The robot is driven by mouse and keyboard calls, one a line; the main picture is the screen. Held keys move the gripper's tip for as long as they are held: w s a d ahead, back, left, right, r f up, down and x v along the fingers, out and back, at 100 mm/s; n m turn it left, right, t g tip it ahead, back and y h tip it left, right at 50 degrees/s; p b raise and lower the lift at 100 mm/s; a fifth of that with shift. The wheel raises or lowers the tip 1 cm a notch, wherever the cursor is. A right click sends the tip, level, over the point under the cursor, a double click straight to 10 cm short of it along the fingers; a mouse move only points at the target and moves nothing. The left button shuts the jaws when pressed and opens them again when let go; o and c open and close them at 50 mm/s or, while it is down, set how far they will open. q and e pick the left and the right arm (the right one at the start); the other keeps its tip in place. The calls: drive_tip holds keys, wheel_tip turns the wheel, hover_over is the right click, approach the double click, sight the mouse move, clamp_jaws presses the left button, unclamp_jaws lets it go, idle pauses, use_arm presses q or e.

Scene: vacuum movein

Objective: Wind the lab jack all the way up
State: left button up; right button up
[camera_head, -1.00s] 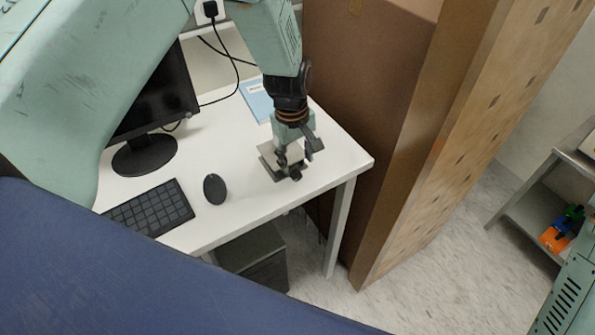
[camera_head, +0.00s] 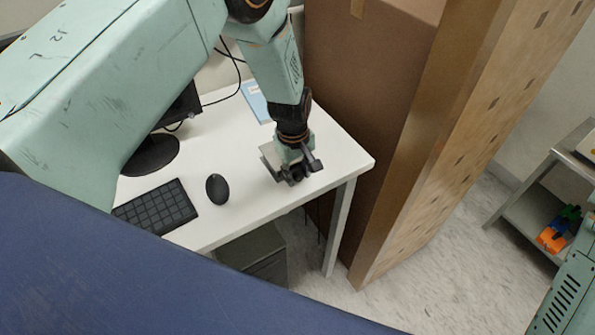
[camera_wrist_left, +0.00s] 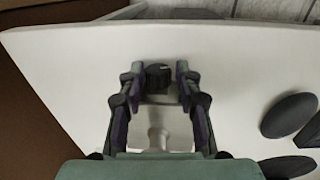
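The lab jack (camera_head: 268,157) stands on the white desk near its right end, mostly hidden under my left gripper (camera_head: 299,174) in the head view. In the left wrist view, the jack's dark round knob (camera_wrist_left: 158,76) sits between the two fingertips of my left gripper (camera_wrist_left: 159,73). A gap shows on each side of the knob, so the fingers are open around it and seem not to touch it. Most of the jack's body is hidden, so its height is hard to tell. My right gripper is not in view.
A mouse (camera_head: 217,189), a keyboard (camera_head: 157,207) and a monitor (camera_head: 152,154) stand left of the jack. A blue folder (camera_head: 257,103) lies behind it. A tall brown box (camera_head: 365,90) stands close beside the desk's right end (camera_head: 345,150).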

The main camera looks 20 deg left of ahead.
use_arm(q)
drive_tip(key=shift+s+r, duration=0.1)
drive_tip(key=shift+c, duration=0.8)
drive_tip(key=shift+d, duration=0.1)
clamp_jaws()
drive_tip(key=shift+w+d+f+g+y+b, duration=0.1)
drive_tip(key=shift+w+f+g+y+b, duration=0.35)
drive_tip(key=shift+b, duration=0.6)
drive_tip(key=g+y+b, duration=0.1)
drive_tip(key=b, duration=0.2)
drive_tip(key=shift+d+g, duration=0.1)
drive_tip(key=shift+g, duration=0.15)
drive_tip(key=shift+r+g+y+b, duration=0.25)
drive_tip(key=shift+g+b, duration=0.15)
drive_tip(key=shift+b, duration=0.5)
